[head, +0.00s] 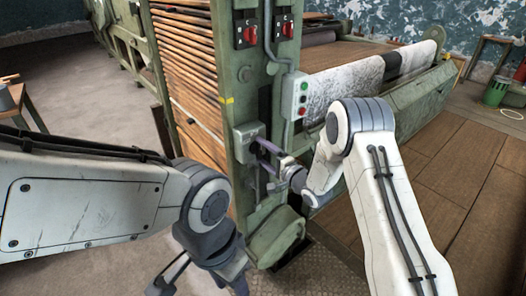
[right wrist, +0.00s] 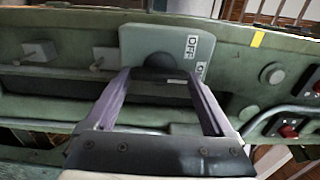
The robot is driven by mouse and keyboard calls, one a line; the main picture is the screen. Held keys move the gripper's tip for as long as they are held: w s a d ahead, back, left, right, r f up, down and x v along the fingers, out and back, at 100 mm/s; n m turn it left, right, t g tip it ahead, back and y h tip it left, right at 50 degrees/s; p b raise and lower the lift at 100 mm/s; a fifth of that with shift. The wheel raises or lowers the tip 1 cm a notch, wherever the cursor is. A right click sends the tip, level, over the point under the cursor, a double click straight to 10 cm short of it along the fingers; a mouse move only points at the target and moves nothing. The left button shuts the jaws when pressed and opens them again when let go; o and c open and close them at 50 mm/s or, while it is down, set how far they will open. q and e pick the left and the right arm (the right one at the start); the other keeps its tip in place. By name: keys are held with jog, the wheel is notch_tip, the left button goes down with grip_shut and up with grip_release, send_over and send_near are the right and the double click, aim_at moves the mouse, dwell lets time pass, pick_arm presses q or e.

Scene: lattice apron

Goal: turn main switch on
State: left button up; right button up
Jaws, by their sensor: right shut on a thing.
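The main switch is a grey box (head: 247,137) on the green machine post, with a dark round knob (right wrist: 160,66) in the right wrist view. A plate reading OFF (right wrist: 193,46) is at the box's right, and a second plate below it (right wrist: 202,70) is partly hidden. My right gripper (head: 262,146) is at the box, its two purple fingers (right wrist: 160,77) shut on the knob, one at each side. My left gripper (head: 202,281) hangs low at the bottom edge, away from the switch; its fingertips do not show clearly.
Two red switches (head: 246,34) sit higher on the post. A push-button box (head: 295,96) is right of the main switch. A fabric roll (head: 340,88) lies behind my right arm. Open floor (head: 85,95) lies left.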

dwell(0.4)
jog(key=o, duration=1.1)
jog(key=v, duration=1)
jog(key=shift+s+d+b, duration=0.2)
jog(key=shift+b, duration=0.1)
